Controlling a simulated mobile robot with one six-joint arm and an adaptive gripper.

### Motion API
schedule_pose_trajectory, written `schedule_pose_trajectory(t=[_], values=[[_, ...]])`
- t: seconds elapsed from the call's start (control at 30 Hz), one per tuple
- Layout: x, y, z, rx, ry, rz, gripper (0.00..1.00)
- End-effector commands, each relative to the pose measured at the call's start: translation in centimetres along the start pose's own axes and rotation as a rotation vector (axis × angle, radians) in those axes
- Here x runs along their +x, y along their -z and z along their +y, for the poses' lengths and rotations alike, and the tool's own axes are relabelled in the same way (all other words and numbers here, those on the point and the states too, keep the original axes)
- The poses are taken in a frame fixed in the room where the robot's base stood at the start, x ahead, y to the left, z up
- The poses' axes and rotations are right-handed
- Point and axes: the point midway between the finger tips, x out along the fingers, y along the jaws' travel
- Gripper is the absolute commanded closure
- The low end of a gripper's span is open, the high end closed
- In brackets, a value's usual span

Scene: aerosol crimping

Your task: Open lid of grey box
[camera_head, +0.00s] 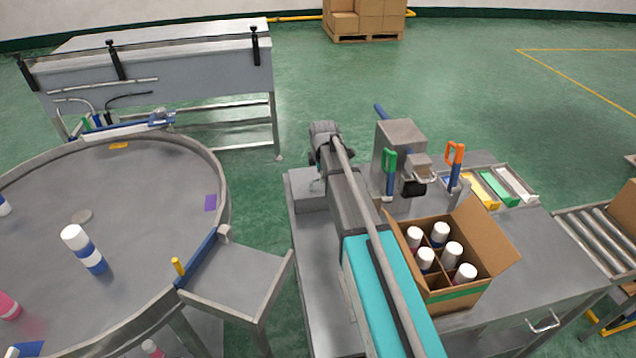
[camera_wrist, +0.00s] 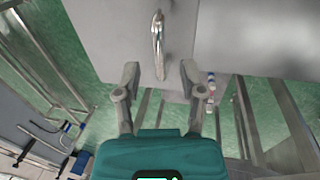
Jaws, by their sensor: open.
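In the wrist view, my gripper (camera_wrist: 159,84) is open, with its two grey fingers apart and nothing between them. A curved metal handle (camera_wrist: 157,42) on a plain grey panel (camera_wrist: 105,32) lies just ahead, roughly centred between the fingers. The fingers look apart from it; the depth gap is hard to judge.
An open cardboard box (camera_head: 455,297) with several white-capped cans stands near the grey box. Green- and orange-handled tools (camera_head: 454,160) stand close by. A round table (camera_head: 140,215) with cans is at left. A grey trough with black clamps (camera_head: 170,72) is behind it.

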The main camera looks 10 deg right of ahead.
Motion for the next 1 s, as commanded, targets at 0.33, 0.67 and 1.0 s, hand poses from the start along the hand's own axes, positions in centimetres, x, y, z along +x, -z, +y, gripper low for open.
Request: schedule_pose_trajectory(t=[0.33,0.67,1.0], values=[[1.7,0.0,0.0,0.000,0.000,0.000,0.48],[1.7,0.0,0.0,0.000,0.000,0.000,0.48],[1.7,-0.1,0.0,0.001,0.000,0.000,1.00]])
